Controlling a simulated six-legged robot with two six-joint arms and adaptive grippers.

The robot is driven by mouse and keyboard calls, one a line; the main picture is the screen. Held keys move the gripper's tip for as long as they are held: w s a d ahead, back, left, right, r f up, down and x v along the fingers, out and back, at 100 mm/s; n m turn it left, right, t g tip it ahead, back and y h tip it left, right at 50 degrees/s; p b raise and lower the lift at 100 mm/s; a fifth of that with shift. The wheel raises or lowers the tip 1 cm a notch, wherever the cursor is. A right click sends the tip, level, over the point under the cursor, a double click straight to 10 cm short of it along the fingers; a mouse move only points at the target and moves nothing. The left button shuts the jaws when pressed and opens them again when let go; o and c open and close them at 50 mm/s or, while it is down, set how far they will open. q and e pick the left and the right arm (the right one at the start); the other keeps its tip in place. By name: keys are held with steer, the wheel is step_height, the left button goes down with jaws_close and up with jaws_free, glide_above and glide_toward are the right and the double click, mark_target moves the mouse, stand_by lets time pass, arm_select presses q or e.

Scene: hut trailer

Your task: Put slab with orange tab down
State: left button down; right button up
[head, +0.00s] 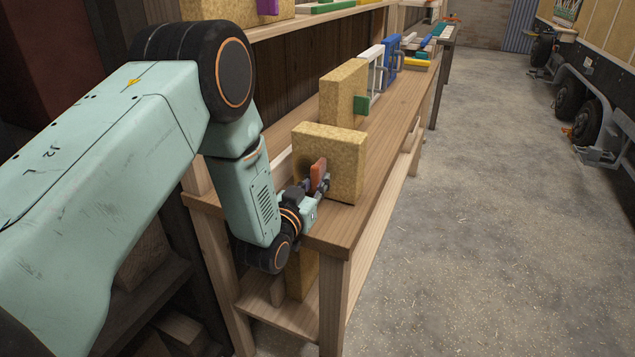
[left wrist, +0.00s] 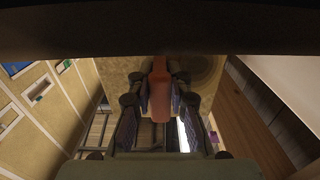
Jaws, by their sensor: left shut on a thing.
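The slab with the orange tab (head: 345,151) is a thick, yellowish, speckled board. It stands upright at the near end of the wooden bench (head: 388,127); I cannot tell whether its lower edge touches the bench top. Its orange tab (head: 318,175) sticks out toward my arm. My left gripper (head: 316,188) is shut on this tab. In the left wrist view the orange tab (left wrist: 160,90) sits between the fingers, with the slab's face (left wrist: 128,72) behind it. My right gripper is not in view.
A similar slab with a green tab (head: 343,92) stands just behind on the bench. White (head: 375,68) and blue (head: 391,58) framed pieces stand farther back. A shelf (head: 310,22) runs above at the left. The concrete floor (head: 480,210) at the right is clear; a trailer with wheels (head: 590,115) stands beyond.

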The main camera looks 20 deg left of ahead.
arm_select(q)
steer(key=shift+w+a, duration=0.1)
steer(key=shift+w, duration=0.1)
steer(key=c, duration=1.7)
jaws_free()
steer(key=shift+a+f, duration=0.1)
steer(key=shift+f, duration=0.15)
steer(key=shift+c, duration=0.2)
steer(key=o, duration=0.5)
steer(key=shift+s+d+r, duration=0.15)
steer(key=shift+d+r, duration=0.05)
steer(key=shift+r, duration=0.05)
steer(key=shift+w+a+f, duration=0.1)
steer(key=shift+w+a, duration=0.1)
steer(key=s, duration=1.1)
steer(key=s+d+f+g, duration=0.2)
steer(key=s+f+g, duration=0.7)
steer(key=s+f, duration=0.65)
steer(key=s+f+g, duration=0.2)
steer(key=s+g, duration=0.1)
steer(key=s, duration=0.3)
steer(key=s+f+g, duration=0.2)
steer(key=s+g, duration=0.1)
steer(key=s, duration=0.3)
steer(key=s+f+g, duration=0.3)
steer(key=s, duration=0.3)
steer(key=shift+s+d+f+n+y, duration=0.1)
steer(key=shift+s+d+n+y, duration=0.05)
steer(key=shift+s+n+y, duration=0.2)
steer(key=shift+f, duration=0.1)
